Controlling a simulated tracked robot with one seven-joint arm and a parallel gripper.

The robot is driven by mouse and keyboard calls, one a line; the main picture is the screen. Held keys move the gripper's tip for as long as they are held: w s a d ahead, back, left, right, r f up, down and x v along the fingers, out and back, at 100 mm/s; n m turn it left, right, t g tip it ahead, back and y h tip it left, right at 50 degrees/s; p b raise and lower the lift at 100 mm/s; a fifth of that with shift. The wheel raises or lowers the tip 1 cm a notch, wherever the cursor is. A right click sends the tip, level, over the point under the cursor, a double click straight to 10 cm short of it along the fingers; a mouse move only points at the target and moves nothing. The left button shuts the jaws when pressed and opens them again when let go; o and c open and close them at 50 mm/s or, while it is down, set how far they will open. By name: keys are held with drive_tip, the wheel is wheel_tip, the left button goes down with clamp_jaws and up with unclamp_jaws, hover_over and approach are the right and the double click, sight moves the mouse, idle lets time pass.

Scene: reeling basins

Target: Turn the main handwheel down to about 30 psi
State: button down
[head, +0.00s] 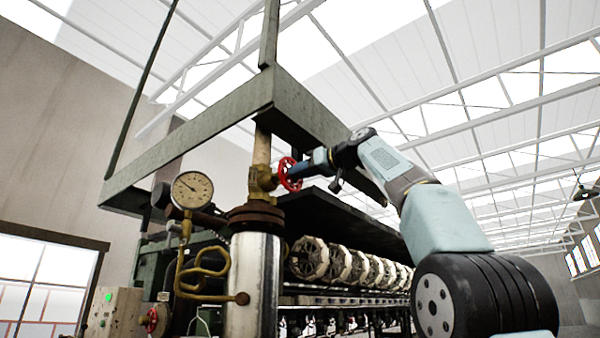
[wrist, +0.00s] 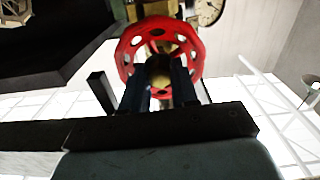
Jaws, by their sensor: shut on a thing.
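The red main handwheel (head: 289,174) is mounted on a brass valve (head: 262,180) above a rusty flange on a shiny vertical cylinder. My gripper (head: 312,165) reaches it from the right. In the wrist view, the handwheel (wrist: 160,35) is upright at the top and my gripper's two dark fingers (wrist: 163,88) are at its lower middle, shut on it. The exact contact is partly hidden by the fingers. Part of the gauge also shows in the wrist view (wrist: 209,10).
A coiled brass pipe (head: 203,270) hangs below the gauge. A second, smaller red wheel (head: 152,319) is low at left beside a control box (head: 112,312). Several white reels (head: 309,259) line the machine.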

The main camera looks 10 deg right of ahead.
drive_tip(key=n, duration=0.6)
drive_tip(key=shift+n, duration=0.3)
drive_tip(key=c, duration=1)
unclamp_jaws()
drive_tip(key=v, duration=0.7)
